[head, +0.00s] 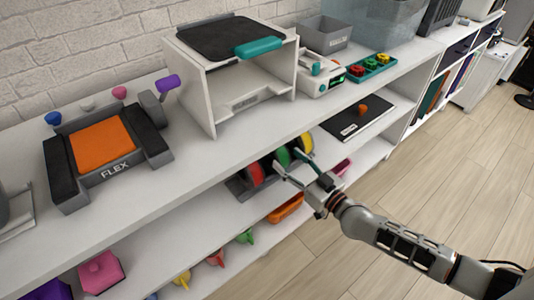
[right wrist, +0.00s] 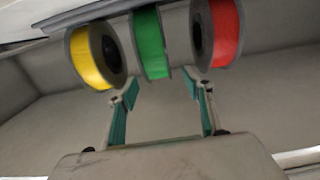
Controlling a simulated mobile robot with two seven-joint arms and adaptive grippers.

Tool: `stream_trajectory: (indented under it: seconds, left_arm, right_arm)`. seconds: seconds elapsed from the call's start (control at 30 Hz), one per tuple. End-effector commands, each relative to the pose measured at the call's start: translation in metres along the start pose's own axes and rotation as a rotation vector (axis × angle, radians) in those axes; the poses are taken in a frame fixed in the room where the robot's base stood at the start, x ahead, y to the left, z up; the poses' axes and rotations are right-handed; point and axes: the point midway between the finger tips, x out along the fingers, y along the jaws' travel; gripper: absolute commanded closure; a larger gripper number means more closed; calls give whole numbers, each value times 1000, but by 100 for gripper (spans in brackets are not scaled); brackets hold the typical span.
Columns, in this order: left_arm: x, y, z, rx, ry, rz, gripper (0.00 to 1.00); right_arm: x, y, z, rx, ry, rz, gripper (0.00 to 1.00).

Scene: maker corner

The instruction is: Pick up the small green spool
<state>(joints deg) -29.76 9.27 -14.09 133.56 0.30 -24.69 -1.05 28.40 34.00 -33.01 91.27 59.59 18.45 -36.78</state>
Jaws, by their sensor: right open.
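The green spool (right wrist: 150,43) stands on edge between a yellow spool (right wrist: 93,57) and a red spool (right wrist: 222,33) in the right wrist view. In the head view the green spool (head: 283,157) sits in a row on the shelf below the top board, partly hidden by the board's edge and my gripper. My right gripper (head: 290,166) reaches in at the front of the row. In the right wrist view the gripper (right wrist: 160,82) is open and empty, its fingertips just short of the green spool and roughly to either side of it. My left gripper is not in view.
The top board (head: 220,155) overhangs the spools. A black mat (head: 355,118) with an orange knob lies to the right. The floor (head: 420,180) at right is open.

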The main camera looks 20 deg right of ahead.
Motion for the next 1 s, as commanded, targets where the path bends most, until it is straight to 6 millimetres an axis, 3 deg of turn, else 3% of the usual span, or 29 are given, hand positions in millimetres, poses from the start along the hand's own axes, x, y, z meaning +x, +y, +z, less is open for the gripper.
stream_trajectory:
  seconds: [0.47,0.7,1.0]
  left_arm:
    - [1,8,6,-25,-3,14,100]
    - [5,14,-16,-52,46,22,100]
    - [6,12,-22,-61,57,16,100]
  right_arm:
    - [34,2,5,4,-5,-2,49]
    - [60,3,4,2,-5,-1,49]
    - [64,3,0,1,-2,-2,49]
